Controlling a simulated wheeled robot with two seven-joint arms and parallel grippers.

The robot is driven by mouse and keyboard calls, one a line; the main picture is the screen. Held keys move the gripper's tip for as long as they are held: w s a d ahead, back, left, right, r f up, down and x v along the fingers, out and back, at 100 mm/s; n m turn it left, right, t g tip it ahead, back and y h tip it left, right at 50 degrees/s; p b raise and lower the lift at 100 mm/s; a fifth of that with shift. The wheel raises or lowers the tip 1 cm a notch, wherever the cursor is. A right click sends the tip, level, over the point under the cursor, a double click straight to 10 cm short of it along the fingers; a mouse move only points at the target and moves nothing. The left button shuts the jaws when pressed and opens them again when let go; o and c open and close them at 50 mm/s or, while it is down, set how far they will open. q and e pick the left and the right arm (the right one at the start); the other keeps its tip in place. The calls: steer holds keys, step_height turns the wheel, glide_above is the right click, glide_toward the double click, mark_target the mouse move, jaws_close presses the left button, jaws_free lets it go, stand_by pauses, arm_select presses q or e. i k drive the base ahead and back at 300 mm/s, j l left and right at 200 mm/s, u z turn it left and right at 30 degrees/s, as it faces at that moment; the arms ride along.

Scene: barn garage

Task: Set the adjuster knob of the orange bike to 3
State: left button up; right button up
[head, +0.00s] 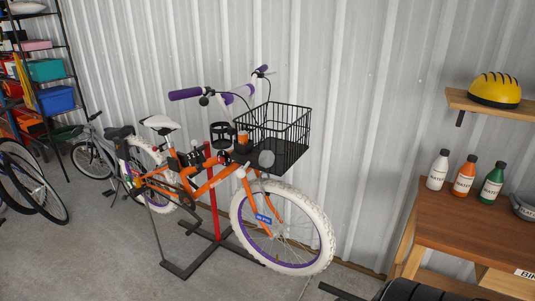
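The orange bike (205,188) stands upright in the middle of the head view, its front wheel (326,235) toward me on the right. It has white tires, purple grips and a black wire basket (303,127) at the handlebar. The adjuster knob and its setting are too small to make out. A red upright post with a dark base (182,272) stands at the bike's middle. Neither of my grippers shows in this view.
A wooden bench (470,225) at the right bears several bottles, including a white bottle (438,170). A yellow helmet (495,89) sits on a wall shelf above. Other bikes and a shelving rack (72,60) are at the left. Bare concrete floor (90,250) lies at lower left.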

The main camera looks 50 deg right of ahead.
mark_target(221, 159)
steer(key=i+z, duration=0.1)
steer(key=z, duration=1.65)
